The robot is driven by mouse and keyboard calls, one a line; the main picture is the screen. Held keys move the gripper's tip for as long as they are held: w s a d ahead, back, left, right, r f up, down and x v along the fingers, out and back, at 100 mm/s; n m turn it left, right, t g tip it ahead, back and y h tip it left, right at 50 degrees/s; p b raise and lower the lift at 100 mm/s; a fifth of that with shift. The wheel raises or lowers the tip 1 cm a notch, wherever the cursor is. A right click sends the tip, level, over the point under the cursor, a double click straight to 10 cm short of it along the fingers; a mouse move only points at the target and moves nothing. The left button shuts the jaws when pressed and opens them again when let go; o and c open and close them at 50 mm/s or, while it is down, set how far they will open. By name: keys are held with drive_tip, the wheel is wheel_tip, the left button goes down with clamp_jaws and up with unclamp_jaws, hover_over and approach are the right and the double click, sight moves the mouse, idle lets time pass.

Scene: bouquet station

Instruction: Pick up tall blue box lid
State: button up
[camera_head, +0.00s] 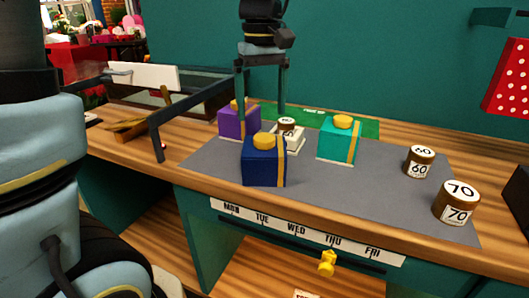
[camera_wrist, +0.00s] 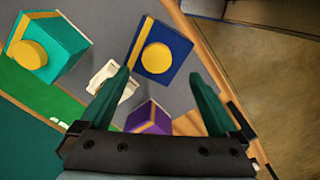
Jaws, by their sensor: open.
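The dark blue box (camera_head: 262,168) stands upright on the grey mat with a yellow vertical band. Its blue lid (camera_wrist: 177,48) has a round yellow knob (camera_head: 265,140) and sits on the box. My gripper (camera_head: 261,106) points down, with its two teal fingers spread and empty. In the head view it hangs above and behind the blue box. In the wrist view, the blue box lies just beyond the open fingertips (camera_wrist: 159,76), with the knob between and ahead of them. I see no contact with the lid.
A purple box (camera_head: 232,123) and a teal box (camera_head: 337,143) flank the blue box. Between them stands a small white scale (camera_head: 292,141) with a weight on it. Weights marked 60 (camera_head: 419,162) and 70 (camera_head: 456,202) stand right. The front middle of the mat (camera_head: 340,190) is clear.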

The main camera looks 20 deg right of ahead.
sight(264, 137)
drive_tip(key=shift+d+f+p, duration=0.15)
drive_tip(key=shift+f+p, duration=0.25)
drive_tip(key=shift+f, duration=1.15)
drive_tip(key=shift+d+f+p, duration=0.1)
drive_tip(key=shift+f+p, duration=0.25)
drive_tip(key=shift+f, duration=1.15)
drive_tip(key=shift+c, duration=0.3)
clamp_jaws()
